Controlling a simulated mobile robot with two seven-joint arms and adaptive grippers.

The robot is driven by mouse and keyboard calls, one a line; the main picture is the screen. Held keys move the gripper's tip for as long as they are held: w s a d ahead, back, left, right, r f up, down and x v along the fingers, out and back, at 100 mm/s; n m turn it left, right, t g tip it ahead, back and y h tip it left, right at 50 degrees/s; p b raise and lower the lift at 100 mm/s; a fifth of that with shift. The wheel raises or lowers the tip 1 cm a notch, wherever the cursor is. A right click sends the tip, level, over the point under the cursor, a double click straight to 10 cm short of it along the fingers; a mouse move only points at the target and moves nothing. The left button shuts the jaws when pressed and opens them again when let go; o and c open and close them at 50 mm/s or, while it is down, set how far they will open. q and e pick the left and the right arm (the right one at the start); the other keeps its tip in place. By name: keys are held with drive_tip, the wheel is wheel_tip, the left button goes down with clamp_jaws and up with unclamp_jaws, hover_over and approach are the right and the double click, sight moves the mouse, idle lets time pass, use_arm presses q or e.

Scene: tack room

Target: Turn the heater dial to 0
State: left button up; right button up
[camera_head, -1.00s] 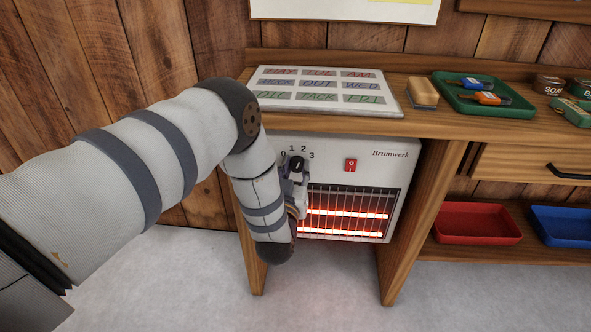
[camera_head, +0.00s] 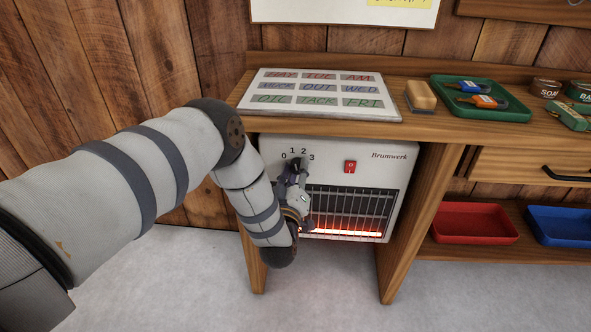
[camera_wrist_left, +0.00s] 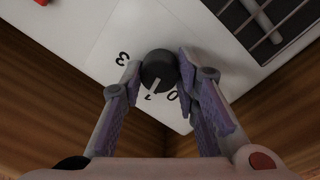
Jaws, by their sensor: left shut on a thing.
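The white Brumwerk heater (camera_head: 385,172) stands under the bench. Its dark round dial (camera_wrist_left: 158,66) has numbers 0 to 3 around it, and in the left wrist view its white pointer line is at the 1. The 2 is hidden there behind a finger. My left gripper (camera_head: 291,174) comes from the left and is shut on the dial. In the left wrist view its two purple-padded fingers (camera_wrist_left: 160,76) are on either side of the dial. In the head view the gripper covers most of the dial. My right gripper is not in view.
A red switch (camera_head: 350,167) is right of the dial. The heater's grille (camera_head: 350,203) is below, with the lower bar glowing. Wooden bench legs (camera_head: 405,225) flank the heater. Above are a letter board (camera_head: 322,92) and a green tray (camera_head: 512,113). The floor in front is clear.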

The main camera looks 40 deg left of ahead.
use_arm(q)
drive_tip(key=n, duration=0.4)
drive_tip(key=shift+f+n, duration=0.1)
drive_tip(key=shift+n, duration=0.3)
drive_tip(key=n+y, duration=0.1)
drive_tip(key=n, duration=0.4)
drive_tip(key=shift+n, duration=0.3)
drive_tip(key=o, duration=1.2)
drive_tip(key=shift+c, duration=0.2)
drive_tip(key=v, duration=0.7)
drive_tip(key=shift+s+d, duration=0.2)
drive_tip(key=shift+s, duration=0.05)
